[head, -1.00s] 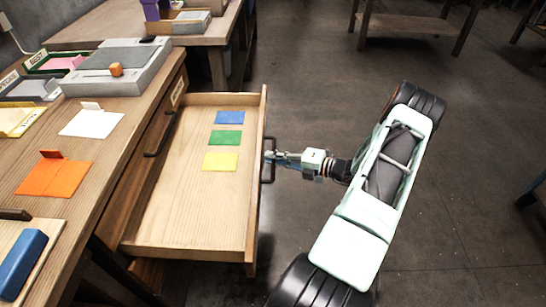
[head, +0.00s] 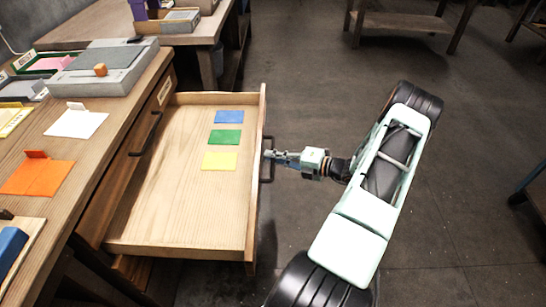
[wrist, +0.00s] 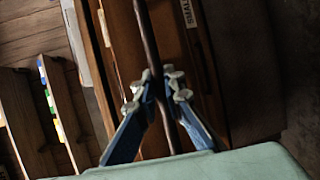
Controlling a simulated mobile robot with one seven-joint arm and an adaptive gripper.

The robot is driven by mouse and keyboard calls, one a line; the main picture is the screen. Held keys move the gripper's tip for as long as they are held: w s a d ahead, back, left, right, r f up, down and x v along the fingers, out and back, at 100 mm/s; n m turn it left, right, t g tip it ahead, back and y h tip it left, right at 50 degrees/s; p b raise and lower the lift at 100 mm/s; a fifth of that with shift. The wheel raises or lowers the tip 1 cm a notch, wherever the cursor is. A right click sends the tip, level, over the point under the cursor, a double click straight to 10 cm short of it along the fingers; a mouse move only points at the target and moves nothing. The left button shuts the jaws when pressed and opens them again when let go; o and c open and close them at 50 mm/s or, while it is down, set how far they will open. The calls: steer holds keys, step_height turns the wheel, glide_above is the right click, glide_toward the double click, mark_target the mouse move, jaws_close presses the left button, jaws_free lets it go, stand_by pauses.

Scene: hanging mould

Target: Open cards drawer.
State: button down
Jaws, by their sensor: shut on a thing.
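The cards drawer (head: 180,243) is pulled far out of the wooden desk on the left. A blue card (head: 229,117), a green card (head: 226,137) and a yellow card (head: 219,161) lie flat in a column on its floor. The dark bar handle (head: 269,174) is on the drawer's front. My gripper (head: 270,155) reaches it from the right and is shut on this handle. In the wrist view the handle (wrist: 147,35) runs between the fingers of my gripper (wrist: 158,90).
Another closed drawer with a dark handle (head: 147,133) is in the desk. On the desktop are an orange card (head: 38,178), a white card (head: 76,124) and a grey box (head: 108,78). The floor (head: 300,60) behind and right of my base is clear.

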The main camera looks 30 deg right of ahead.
steer(key=c, duration=2.3)
jaws_free()
steer(key=v, duration=1.2)
